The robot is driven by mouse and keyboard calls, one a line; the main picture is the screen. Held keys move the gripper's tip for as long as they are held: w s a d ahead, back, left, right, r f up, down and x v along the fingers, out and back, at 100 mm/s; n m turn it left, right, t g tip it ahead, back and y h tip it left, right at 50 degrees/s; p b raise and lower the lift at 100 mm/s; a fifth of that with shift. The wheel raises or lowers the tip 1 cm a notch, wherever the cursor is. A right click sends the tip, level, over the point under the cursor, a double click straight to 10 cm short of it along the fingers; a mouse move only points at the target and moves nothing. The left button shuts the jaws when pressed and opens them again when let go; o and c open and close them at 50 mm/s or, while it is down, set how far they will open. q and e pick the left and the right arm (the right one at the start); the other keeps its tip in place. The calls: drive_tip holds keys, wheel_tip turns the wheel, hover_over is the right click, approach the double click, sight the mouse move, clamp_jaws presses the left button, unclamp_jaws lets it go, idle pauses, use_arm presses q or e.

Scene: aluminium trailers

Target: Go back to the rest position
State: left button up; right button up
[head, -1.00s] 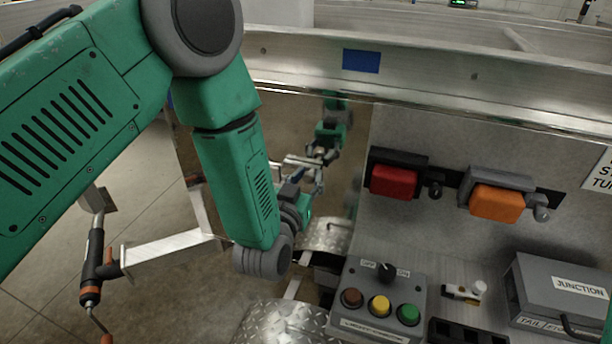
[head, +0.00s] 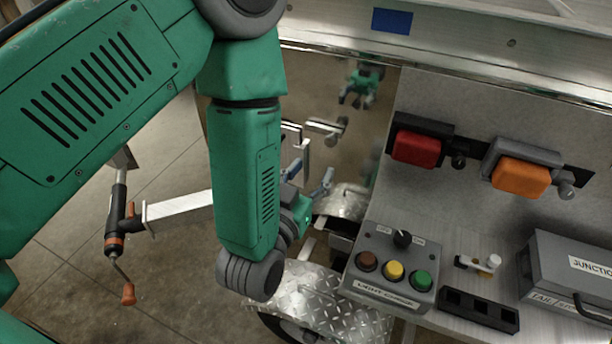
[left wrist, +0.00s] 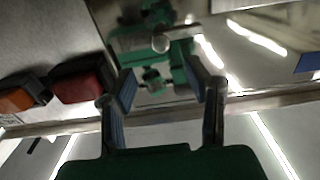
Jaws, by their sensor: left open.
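My left gripper (head: 309,186) is partly hidden behind my green left forearm in the head view, in front of the reflective trailer panel. In the left wrist view its two fingers (left wrist: 169,92) stand apart with nothing between them. A reflection of green arm parts (left wrist: 150,55) shows beyond the fingers. In the head view a smaller green gripper shape (head: 362,88) shows in the shiny panel and looks like a reflection. My right gripper does not show.
A control box (head: 392,268) with brown, yellow and green buttons stands right of my left arm. A red lamp (head: 416,149) and an orange lamp (head: 520,178) sit on the panel. A junction box (head: 572,277) is at right. A crank jack (head: 117,215) stands at left.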

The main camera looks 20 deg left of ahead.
use_arm(q)
drive_tip(key=s+a+f+g, duration=0.2)
drive_tip(key=s+f+g, duration=0.3)
drive_tip(key=f, duration=0.3)
drive_tip(key=s+a+f+g, duration=0.2)
drive_tip(key=s+f+g, duration=0.25)
drive_tip(key=f, duration=0.35)
drive_tip(key=s+a+f+g, duration=0.3)
drive_tip(key=s+g, duration=0.1)
drive_tip(key=s, duration=0.4)
drive_tip(key=s+a+f+g, duration=0.4)
drive_tip(key=s, duration=0.4)
drive_tip(key=shift+s+f+y, duration=0.3)
drive_tip(key=shift+s, duration=0.1)
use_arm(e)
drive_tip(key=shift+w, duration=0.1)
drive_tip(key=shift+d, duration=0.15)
use_arm(q)
drive_tip(key=shift+d+r, duration=0.15)
drive_tip(key=shift+d, duration=0.2)
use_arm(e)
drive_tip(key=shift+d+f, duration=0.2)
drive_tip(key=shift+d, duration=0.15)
